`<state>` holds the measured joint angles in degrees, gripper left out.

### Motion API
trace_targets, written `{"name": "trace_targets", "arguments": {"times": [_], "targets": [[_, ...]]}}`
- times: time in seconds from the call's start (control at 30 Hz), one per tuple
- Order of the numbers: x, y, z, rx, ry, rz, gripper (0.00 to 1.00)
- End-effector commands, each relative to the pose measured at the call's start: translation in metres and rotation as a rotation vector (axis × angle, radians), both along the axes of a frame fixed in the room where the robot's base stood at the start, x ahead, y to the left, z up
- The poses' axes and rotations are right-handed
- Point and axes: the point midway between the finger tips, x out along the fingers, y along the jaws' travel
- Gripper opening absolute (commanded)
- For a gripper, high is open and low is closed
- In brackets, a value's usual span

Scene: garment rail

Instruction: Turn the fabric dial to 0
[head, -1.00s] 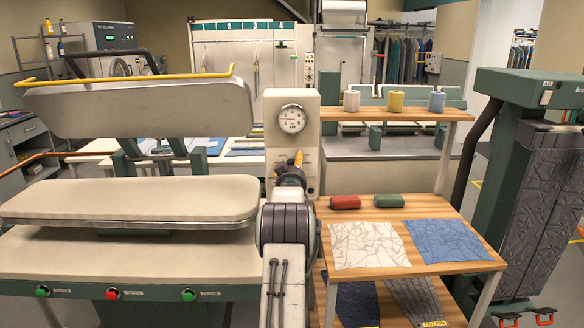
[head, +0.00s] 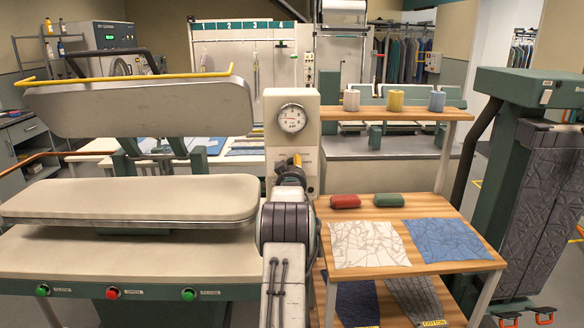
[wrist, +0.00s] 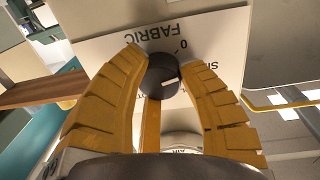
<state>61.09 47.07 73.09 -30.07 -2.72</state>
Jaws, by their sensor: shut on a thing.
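The fabric dial is a dark round knob (wrist: 162,76) on a pale panel marked FABRIC (wrist: 206,32), which appears upside down in the wrist view. A short white mark on the knob points to the lower right there. The printed 0 (wrist: 183,45) lies above and right of the knob, away from that mark. My gripper (wrist: 163,72) has its yellow fingers closed on the knob from both sides. In the head view my gripper (head: 295,161) is at the front of the cream column (head: 276,135), and my wrist hides the dial.
A round gauge (head: 292,118) sits above the dial on the column. A pressing board (head: 130,200) is at left. A wooden shelf (head: 400,265) with fabric swatches stands close at right, with spools (head: 396,100) on its upper board.

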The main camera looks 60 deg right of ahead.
Motion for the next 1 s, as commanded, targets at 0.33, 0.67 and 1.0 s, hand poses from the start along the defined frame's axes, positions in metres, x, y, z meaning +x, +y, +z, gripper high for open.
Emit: {"name": "trace_targets", "arguments": {"times": [0.33, 0.67, 1.0], "targets": [[0.0004, -0.0001, -0.0034, -0.084, 0.115, -0.001, 0.04], [0.0009, 0.0003, -0.0023, -0.19, 0.282, -0.003, 0.04], [0.0014, 0.0007, -0.0009, -0.257, 0.385, -0.007, 0.04]]}}
